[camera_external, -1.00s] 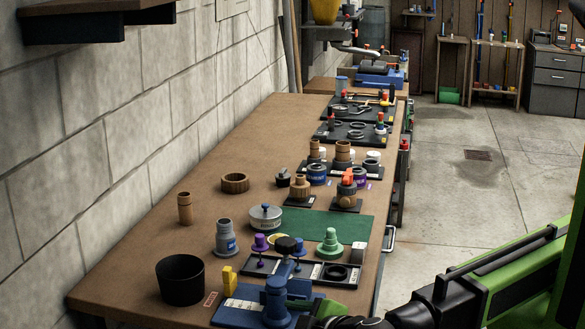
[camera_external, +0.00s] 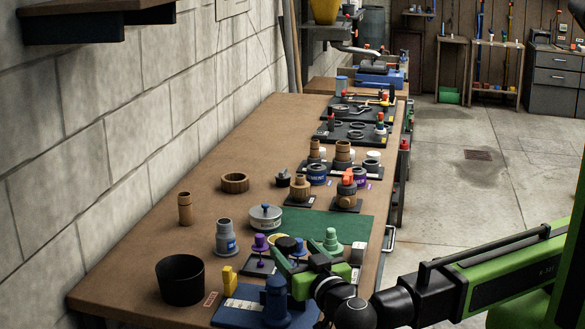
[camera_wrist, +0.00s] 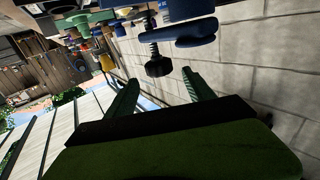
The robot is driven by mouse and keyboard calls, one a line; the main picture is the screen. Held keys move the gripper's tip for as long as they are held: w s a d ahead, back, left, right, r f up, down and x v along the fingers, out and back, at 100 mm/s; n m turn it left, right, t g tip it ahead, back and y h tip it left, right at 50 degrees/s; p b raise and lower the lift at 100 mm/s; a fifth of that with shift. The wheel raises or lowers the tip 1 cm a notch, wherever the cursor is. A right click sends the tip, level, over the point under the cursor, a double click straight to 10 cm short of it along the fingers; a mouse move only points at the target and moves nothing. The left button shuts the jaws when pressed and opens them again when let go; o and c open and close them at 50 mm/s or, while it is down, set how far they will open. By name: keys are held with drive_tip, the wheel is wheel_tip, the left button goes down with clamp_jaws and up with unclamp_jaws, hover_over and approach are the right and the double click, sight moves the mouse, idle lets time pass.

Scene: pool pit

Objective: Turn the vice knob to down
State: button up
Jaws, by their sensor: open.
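The blue vice (camera_external: 276,303) stands at the front end of the workbench, on a blue base plate. Its dark knob (camera_external: 287,244) shows above my gripper (camera_external: 286,264) in the external view. In the wrist view the scene is tipped over, and the black knob (camera_wrist: 158,67) sits at the end of a threaded screw, with blue vice parts (camera_wrist: 200,35) beside it. My gripper (camera_wrist: 160,79) is open, with its green fingers on either side of the knob in that picture. I cannot tell whether they touch it. My gripper hides part of the vice's screw.
A black cup (camera_external: 180,280), a yellow block (camera_external: 230,280) and a grey fitting (camera_external: 226,237) stand left of the vice. A green cone (camera_external: 331,240) stands close behind my gripper on the green mat (camera_external: 356,227). The block wall (camera_external: 60,190) runs along the left.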

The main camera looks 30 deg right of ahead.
drive_tip(key=w+d, duration=0.1)
drive_tip(key=w, duration=0.7)
drive_tip(key=shift+w, duration=0.15)
drive_tip(key=shift+c, duration=0.2)
clamp_jaws()
drive_tip(key=shift+h, duration=0.3)
drive_tip(key=shift+s+d+m+g+h, duration=0.1)
drive_tip(key=shift+d+m+g+h, duration=0.15)
drive_tip(key=shift+m+g+h, duration=0.7)
drive_tip(key=shift+s+d+m+g+h, duration=0.1)
drive_tip(key=shift+d+m+g+h, duration=0.15)
drive_tip(key=shift+m+h, duration=1.2)
drive_tip(key=shift+s+d+m+g+h, duration=0.15)
drive_tip(key=shift+m+g+h, duration=0.55)
drive_tip(key=shift+h, duration=1)
drive_tip(key=shift+d, duration=0.1)
